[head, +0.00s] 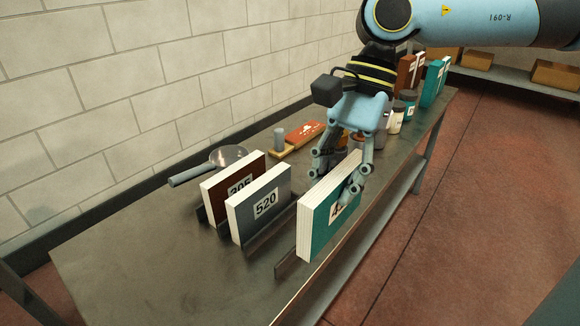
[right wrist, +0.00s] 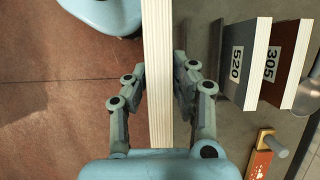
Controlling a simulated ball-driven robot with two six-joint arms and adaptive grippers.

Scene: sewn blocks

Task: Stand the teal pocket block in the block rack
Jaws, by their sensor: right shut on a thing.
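The teal pocket block (head: 318,232) is upright at the right end of the block rack (head: 284,268), near the table's front edge. My right gripper (head: 342,178) is shut on its far upper part. In the right wrist view the block's pale page-like edge (right wrist: 158,70) runs between the two fingers (right wrist: 160,88). The rack shows as dark low dividers, and the teal block hides part of the rightmost one. I cannot tell whether the block's bottom touches the rack. My left gripper is not in view.
A grey block marked 520 (head: 262,204) and a brown block marked 305 (head: 232,181) stand in the rack to the left. Behind them are a pan (head: 228,155) and a red-topped board (head: 303,133). Jars (head: 396,122) and more blocks (head: 434,82) stand at the far end. The table's near left is clear.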

